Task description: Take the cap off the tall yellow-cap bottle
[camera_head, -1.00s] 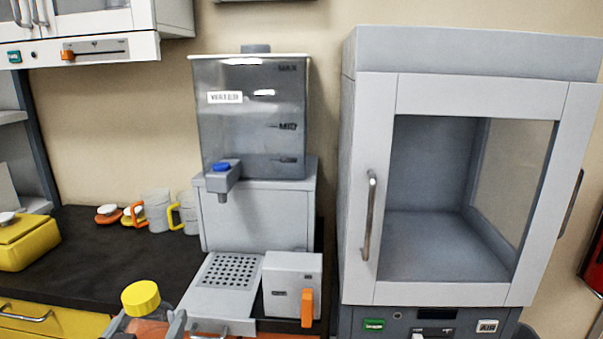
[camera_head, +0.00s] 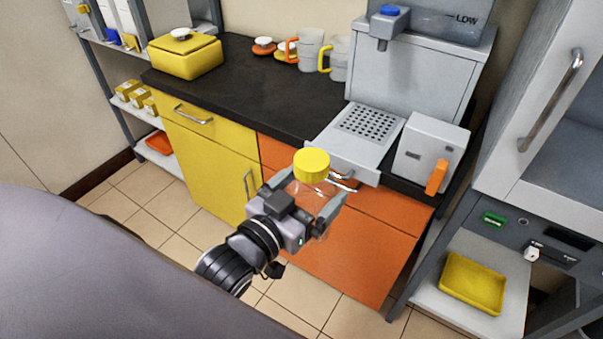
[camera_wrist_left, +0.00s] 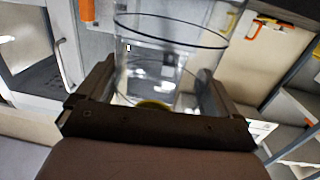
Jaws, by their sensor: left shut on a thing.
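The tall clear bottle (camera_head: 306,194) has a yellow cap (camera_head: 311,165) on its top. It stands upright in the air in front of the orange cabinet, in my left gripper (camera_head: 310,202). The gripper is shut on the clear body, below the cap, with one finger on each side. In the left wrist view the clear bottle wall (camera_wrist_left: 165,55) shows between the two dark fingers. A small yellow patch shows low between them; I cannot tell if it is the cap. My right gripper is not in view.
Behind the bottle are a dispenser's drip tray (camera_head: 365,124) and a grey box (camera_head: 430,148) with an orange lever. Mugs (camera_head: 310,50) and a yellow container (camera_head: 185,52) stand on the black counter (camera_head: 235,85). A yellow tray (camera_head: 473,282) lies at lower right.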

